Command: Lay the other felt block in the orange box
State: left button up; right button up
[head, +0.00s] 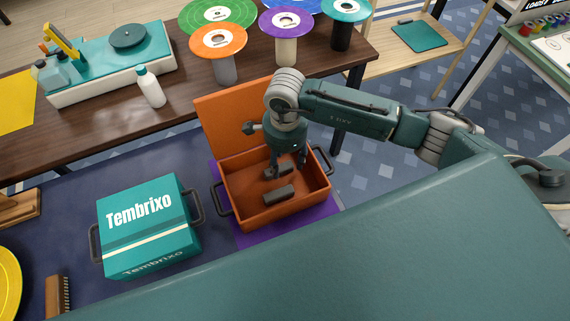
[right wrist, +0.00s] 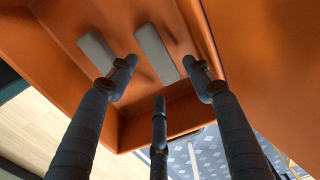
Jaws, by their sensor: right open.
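The orange box (head: 247,207) stands open on a purple mat, its lid (head: 229,112) raised at the back. One dark grey felt block (head: 279,194) lies on the box floor towards the front; it also shows in the right wrist view (right wrist: 97,51). The other felt block (head: 272,172) is behind it inside the box, partly hidden by my right gripper (head: 287,172). In the right wrist view this block (right wrist: 156,50) lies between the spread fingertips, with gaps on both sides. My right gripper is open, reaching down into the box. My left gripper is not in view.
A closed teal Tembrixo box (head: 150,245) stands left of the orange box. A brush (head: 59,297) and yellow disc (head: 8,280) lie at far left. The dark wooden table (head: 110,128) behind holds a white bottle (head: 151,88) and several coloured spools.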

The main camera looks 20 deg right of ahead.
aim_at(285, 169)
notch_tip(285, 169, up, 10)
jog(key=b, duration=0.1)
jog(key=shift+b, duration=0.3)
jog(key=shift+s+f, duration=0.15)
jog(key=shift+f, duration=0.05)
